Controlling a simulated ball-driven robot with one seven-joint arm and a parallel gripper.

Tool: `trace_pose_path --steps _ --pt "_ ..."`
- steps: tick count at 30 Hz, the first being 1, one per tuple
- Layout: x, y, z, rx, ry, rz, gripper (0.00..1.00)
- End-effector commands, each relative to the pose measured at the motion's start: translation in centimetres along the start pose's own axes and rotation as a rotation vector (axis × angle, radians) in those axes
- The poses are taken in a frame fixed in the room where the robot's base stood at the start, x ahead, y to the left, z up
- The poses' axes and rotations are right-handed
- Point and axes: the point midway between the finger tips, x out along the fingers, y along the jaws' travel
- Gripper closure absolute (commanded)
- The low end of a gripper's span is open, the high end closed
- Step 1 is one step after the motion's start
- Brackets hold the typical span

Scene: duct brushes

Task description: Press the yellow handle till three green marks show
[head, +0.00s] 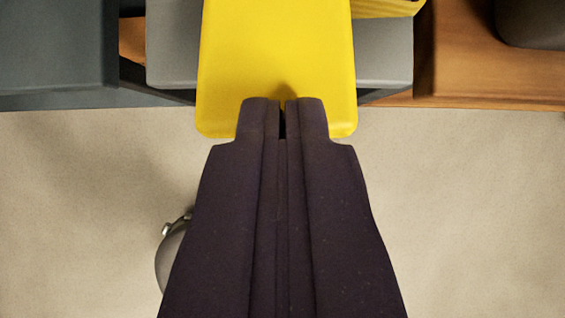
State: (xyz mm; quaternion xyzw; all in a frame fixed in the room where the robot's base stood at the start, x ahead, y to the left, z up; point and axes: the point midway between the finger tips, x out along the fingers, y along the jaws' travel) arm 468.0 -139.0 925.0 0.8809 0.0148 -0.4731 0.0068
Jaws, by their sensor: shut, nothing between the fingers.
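The yellow handle (277,55) is a broad flat bar that enters from the top middle of the head view. Its rounded near end lies under or just beyond my fingertips. My gripper (284,104) is dark, with its two fingers closed together and nothing between them. The fingertips overlap the near end of the handle in the picture, with a small shadow beside them. I cannot tell whether they touch it. No green marks are in view.
A grey block (384,55) lies behind the handle. A dark blue-grey box (55,50) is at the upper left, and a wooden surface (490,75) at the upper right. A round metallic thing (172,258) shows partly at the lower left. The beige floor (470,210) is otherwise clear.

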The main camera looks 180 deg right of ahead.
Motion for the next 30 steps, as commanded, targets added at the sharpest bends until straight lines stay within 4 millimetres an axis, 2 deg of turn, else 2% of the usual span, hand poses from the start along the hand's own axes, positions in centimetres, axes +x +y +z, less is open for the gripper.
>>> trace_pose_path --steps 1,12,30 --pt "0.6 0.0 0.2 -0.001 0.018 0.001 1.00" --pt "2.0 0.0 1.3 -0.004 0.012 0.001 1.00" --pt "2.4 0.0 1.7 -0.002 0.006 -0.001 1.00"
